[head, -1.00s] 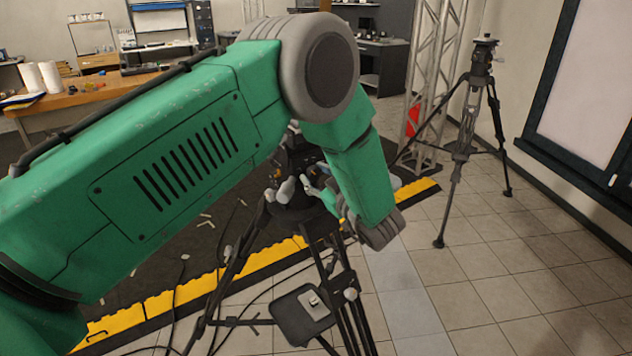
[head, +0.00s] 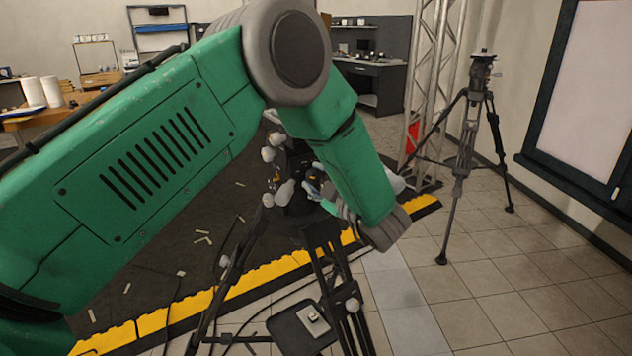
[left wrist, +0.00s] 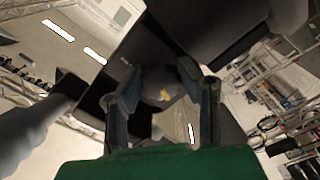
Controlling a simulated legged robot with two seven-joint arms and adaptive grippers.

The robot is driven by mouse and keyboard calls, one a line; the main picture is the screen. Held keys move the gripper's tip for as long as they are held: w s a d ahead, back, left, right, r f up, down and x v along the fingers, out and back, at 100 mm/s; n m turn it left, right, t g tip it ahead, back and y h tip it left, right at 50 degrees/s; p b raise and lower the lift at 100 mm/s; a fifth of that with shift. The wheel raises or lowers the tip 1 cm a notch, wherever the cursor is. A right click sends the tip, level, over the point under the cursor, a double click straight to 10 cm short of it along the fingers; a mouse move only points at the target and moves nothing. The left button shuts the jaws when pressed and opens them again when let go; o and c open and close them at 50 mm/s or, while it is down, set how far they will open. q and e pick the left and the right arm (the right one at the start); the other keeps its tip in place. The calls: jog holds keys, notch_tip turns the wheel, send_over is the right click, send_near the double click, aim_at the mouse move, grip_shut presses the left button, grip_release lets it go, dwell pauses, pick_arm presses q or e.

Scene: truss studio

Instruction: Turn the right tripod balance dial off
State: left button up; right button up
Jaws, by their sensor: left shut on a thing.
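The near tripod (head: 325,255) stands upright in the middle of the head view. Its dark head (head: 292,165) carries several pale grey knobs and is partly covered by my arm. My left gripper (head: 322,190) is at the right side of this head. In the left wrist view the two fingers of my left gripper (left wrist: 163,100) are on either side of a dark round dial (left wrist: 158,82) with a small orange mark, and are shut on it. The dial is hidden or too small to make out in the head view. My right gripper is not in view.
A second tripod (head: 468,150) stands apart at the right by the wall, near a metal truss (head: 432,90). A wooden table (head: 40,118) is at the back left. Cables and small pale pieces lie on the dark mat (head: 190,215).

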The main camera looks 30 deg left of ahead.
pick_arm(q)
jog(key=shift+s+d+f, duration=0.1)
jog(key=shift+d+f, duration=0.05)
jog(key=shift+f, duration=0.25)
jog(key=o, duration=0.9)
jog(key=shift+r, duration=0.25)
jog(key=v, duration=1.2)
jog(key=shift+w+d, duration=0.2)
jog(key=shift+d, duration=0.05)
jog(key=shift+a, duration=0.15)
